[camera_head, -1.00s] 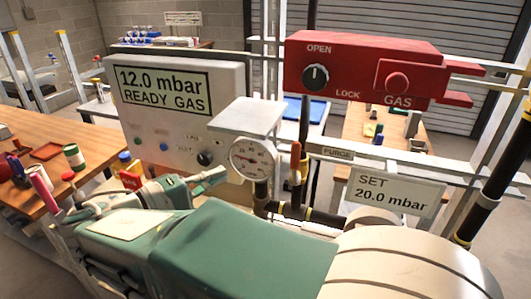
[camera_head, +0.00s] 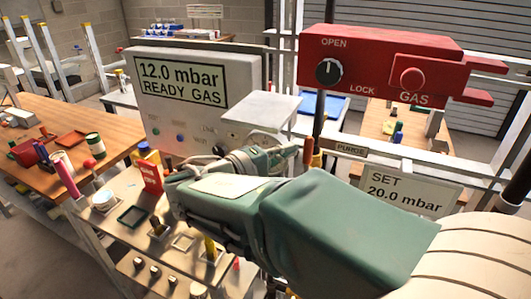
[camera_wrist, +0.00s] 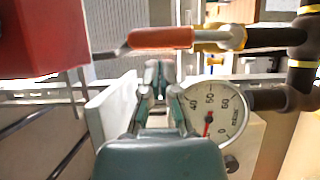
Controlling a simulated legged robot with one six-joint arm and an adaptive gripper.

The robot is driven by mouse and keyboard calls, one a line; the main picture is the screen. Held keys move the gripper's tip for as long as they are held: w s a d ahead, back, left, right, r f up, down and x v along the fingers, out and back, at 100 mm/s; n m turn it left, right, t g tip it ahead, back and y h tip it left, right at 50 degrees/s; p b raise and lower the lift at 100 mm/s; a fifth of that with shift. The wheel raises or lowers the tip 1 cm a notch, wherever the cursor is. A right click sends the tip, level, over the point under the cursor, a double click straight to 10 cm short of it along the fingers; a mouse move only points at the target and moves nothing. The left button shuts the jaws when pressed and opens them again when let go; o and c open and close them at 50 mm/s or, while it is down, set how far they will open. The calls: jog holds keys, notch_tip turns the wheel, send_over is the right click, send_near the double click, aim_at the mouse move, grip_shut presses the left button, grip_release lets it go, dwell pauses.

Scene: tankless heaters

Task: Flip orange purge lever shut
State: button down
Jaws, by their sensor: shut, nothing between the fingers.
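The orange purge lever (camera_head: 308,152) stands upright on the dark gas pipe, left of the PURGE label (camera_head: 351,149). In the wrist view the lever (camera_wrist: 160,38) lies across the top, its grip end left and its yellow-banded pipe fitting (camera_wrist: 232,38) right. My gripper (camera_head: 294,148) is shut and empty, its tips just left of the lever in the head view. In the wrist view my gripper (camera_wrist: 160,75) points at the lever with a small apparent gap; contact cannot be told.
A red box (camera_head: 385,68) with a knob and GAS button hangs above the lever. A white READY GAS panel (camera_head: 190,90) and small shelf (camera_head: 255,111) stand left. The SET 20.0 mbar sign (camera_head: 412,186) is right. A wooden bench (camera_head: 100,130) with several items is far left.

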jog(key=shift+s+d, duration=0.1)
jog(key=shift+d, duration=0.45)
jog(key=shift+s+a+r+m, duration=0.1)
jog(key=shift+m, duration=0.4)
